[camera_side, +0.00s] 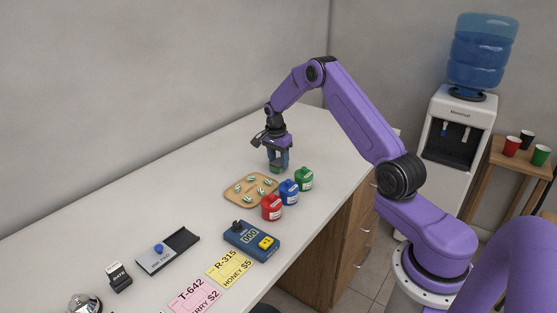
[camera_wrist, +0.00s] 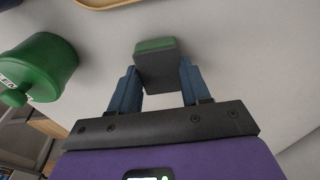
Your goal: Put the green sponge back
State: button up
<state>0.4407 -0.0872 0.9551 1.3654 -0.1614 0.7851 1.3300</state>
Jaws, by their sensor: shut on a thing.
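The green sponge (camera_wrist: 155,44) is a small block with a green face and a dark grey body. My gripper (camera_wrist: 157,78) is shut on it, with one blue finger on each side. In the side view my gripper (camera_side: 277,157) points down over the counter, behind the tan tray and the bottles. A bit of the sponge's green (camera_side: 275,170) shows at the fingertips there. I cannot tell whether the sponge touches the counter.
A tan tray (camera_side: 250,187) with several small pieces lies in front of my gripper. A blue timer box (camera_side: 251,239) is nearer. The white counter (camera_side: 210,160) is clear left of my gripper.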

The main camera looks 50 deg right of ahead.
jog(key=o, duration=1)
jog(key=shift+f, duration=0.15)
